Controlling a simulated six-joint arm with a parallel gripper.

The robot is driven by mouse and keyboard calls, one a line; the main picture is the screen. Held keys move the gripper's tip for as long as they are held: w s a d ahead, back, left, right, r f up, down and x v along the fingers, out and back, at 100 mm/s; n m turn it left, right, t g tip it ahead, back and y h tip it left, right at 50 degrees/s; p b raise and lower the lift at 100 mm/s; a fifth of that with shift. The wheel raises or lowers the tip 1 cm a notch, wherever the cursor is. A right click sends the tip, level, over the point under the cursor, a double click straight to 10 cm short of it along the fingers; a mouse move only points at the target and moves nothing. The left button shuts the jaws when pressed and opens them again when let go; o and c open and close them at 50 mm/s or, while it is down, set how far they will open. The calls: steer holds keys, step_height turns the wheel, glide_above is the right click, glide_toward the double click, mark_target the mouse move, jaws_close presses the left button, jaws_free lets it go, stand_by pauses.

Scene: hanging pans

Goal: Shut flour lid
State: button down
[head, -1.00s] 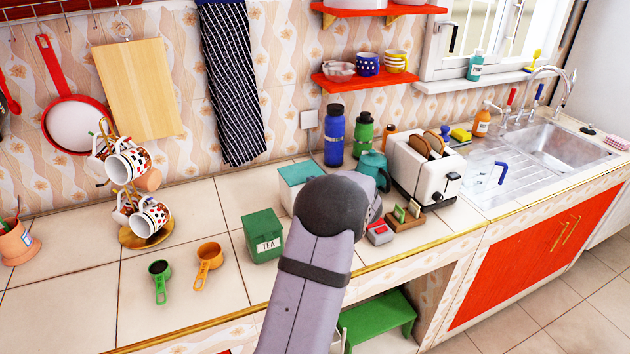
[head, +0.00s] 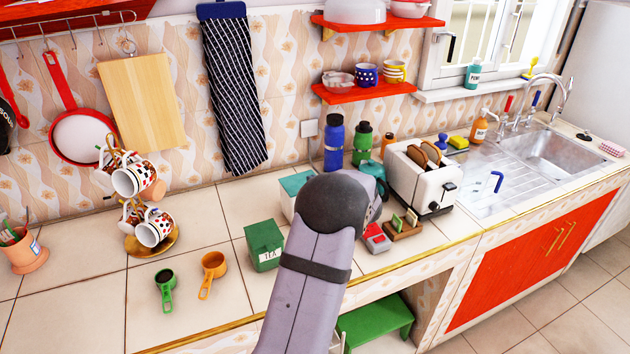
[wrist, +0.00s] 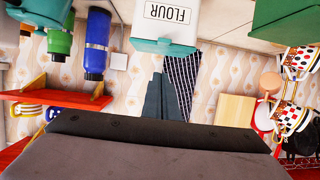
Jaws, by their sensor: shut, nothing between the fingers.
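The flour canister (wrist: 175,15) is white with a FLOUR label and appears upside down at the top of the wrist view. Its teal lid (wrist: 163,47) lies along the canister's top. The lid also shows in the head view (head: 294,182), just left of my arm, which hides much of the canister. I cannot tell whether the lid is fully seated. My gripper (wrist: 164,84) shows as dark fingers held together and empty, pointing toward the lid side of the canister. The head view hides my fingers behind my arm.
The green tea box (head: 264,245) stands left of my arm. To the right are a red item (head: 376,238), a small wooden rack (head: 404,228) and the toaster (head: 422,180). Bottles (head: 334,143) stand behind. Counter around the measuring cups (head: 212,266) is mostly clear.

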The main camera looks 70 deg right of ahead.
steer(key=b+v, duration=0.2)
steer(key=v, duration=0.8)
steer(key=shift+b, duration=0.35)
steer(key=shift+s+a+f, duration=0.1)
steer(key=shift+f, duration=0.05)
